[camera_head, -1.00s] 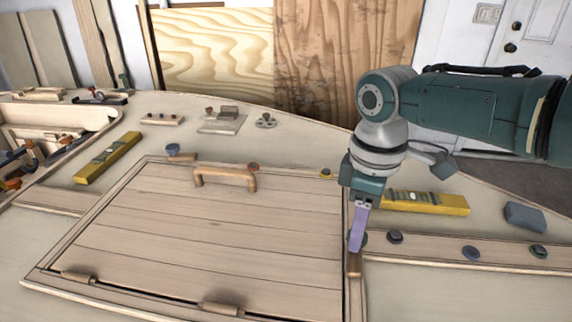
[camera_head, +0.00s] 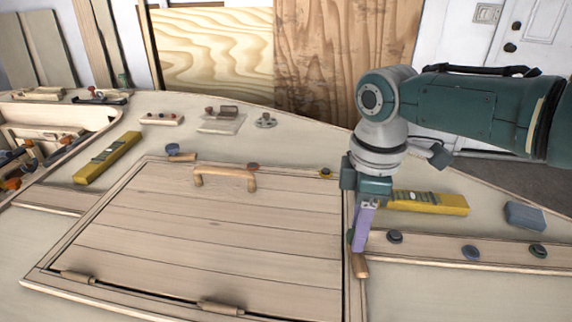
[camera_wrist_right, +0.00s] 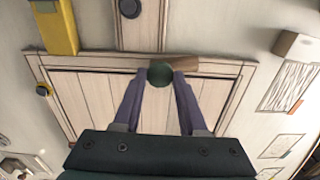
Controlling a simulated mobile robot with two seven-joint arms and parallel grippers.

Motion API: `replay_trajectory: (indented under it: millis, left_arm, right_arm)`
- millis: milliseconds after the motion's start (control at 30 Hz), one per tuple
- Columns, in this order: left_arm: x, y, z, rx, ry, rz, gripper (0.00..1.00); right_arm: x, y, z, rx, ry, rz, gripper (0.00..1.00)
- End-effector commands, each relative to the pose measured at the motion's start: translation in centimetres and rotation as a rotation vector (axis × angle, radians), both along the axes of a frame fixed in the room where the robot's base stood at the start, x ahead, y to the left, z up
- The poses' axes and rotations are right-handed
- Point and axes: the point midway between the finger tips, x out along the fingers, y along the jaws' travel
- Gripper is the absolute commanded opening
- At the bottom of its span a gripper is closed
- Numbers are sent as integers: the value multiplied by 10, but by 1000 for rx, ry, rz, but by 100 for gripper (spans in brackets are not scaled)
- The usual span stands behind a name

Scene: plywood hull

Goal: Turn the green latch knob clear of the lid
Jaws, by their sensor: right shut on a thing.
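The wooden hatch lid (camera_head: 200,232) lies flat in its frame, with a bar handle (camera_head: 225,173) near its far edge. The green latch knob (camera_wrist_right: 160,73) sits at the lid's right side and shows between my right fingers in the wrist view; in the head view it is mostly hidden. Its wooden latch bar (camera_head: 360,266) points toward the near side, slanting slightly right, away from the lid; it also shows in the wrist view (camera_wrist_right: 185,64). My right gripper (camera_head: 358,246) points down and is shut on the knob. My left gripper is not in view.
A yellow level (camera_head: 430,203) lies behind my right gripper. A batten to the right carries several dark knobs (camera_head: 471,252). Other knobs, blue (camera_head: 172,149), red (camera_head: 253,167) and yellow-based (camera_head: 325,173), stand along the lid's far edge. A grey-blue block (camera_head: 525,214) sits far right.

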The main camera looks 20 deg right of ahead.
Motion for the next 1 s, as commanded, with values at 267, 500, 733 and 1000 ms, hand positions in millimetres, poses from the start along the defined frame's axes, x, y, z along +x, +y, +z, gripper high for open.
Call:
replay_trajectory:
  millis: [267, 500, 733, 1000]
  left_arm:
    - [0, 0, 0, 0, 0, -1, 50]
    - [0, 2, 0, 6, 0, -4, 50]
    - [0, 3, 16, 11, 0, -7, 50]
    - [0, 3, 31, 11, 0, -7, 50]
  right_arm:
    - [0, 1, 0, 1, -1, 1, 71]
    - [0, 0, 1, 0, 0, 0, 72]
    - [0, 0, 31, 1, -3, 2, 72]
    - [1, 0, 82, 1, -3, 2, 72]
